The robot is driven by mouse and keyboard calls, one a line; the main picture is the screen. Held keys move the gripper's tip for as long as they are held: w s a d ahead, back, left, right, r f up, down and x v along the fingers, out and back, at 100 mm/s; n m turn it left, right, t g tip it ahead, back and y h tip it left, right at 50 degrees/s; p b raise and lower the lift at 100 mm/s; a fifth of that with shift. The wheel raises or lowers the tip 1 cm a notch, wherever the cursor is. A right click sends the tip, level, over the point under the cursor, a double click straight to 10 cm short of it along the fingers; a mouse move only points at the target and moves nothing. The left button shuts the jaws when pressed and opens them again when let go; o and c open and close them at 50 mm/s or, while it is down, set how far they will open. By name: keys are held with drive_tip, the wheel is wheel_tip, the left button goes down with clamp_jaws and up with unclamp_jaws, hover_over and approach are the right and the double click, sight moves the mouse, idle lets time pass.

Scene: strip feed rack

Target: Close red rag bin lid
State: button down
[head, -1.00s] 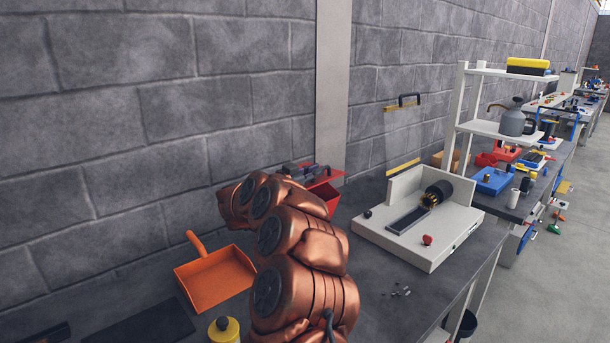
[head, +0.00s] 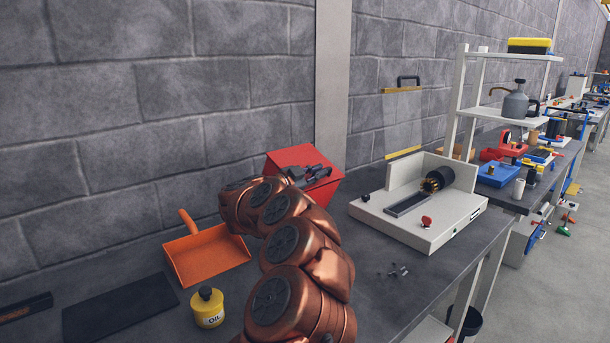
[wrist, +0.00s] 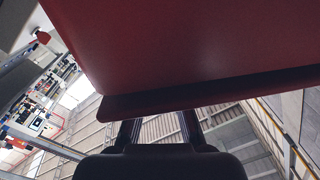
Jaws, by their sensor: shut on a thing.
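The red rag bin (head: 325,194) stands on the dark bench against the block wall, partly hidden by my copper-coloured arm. Its red lid (head: 289,155) shows as a broad, slanted panel above the bin; the gap between lid and bin cannot be made out.
An orange dustpan (head: 205,258), a yellow oil can (head: 208,309) and a dark mat (head: 120,311) lie left of my arm. A white machine (head: 425,224) with a black-ended roller stands to the right. Small metal bits (head: 398,270) lie on the bench between.

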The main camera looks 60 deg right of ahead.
idle(0.4)
drive_tip(key=c, duration=1.2)
unclamp_jaws()
drive_tip(key=shift+a, duration=0.1)
drive_tip(key=v, duration=1.2)
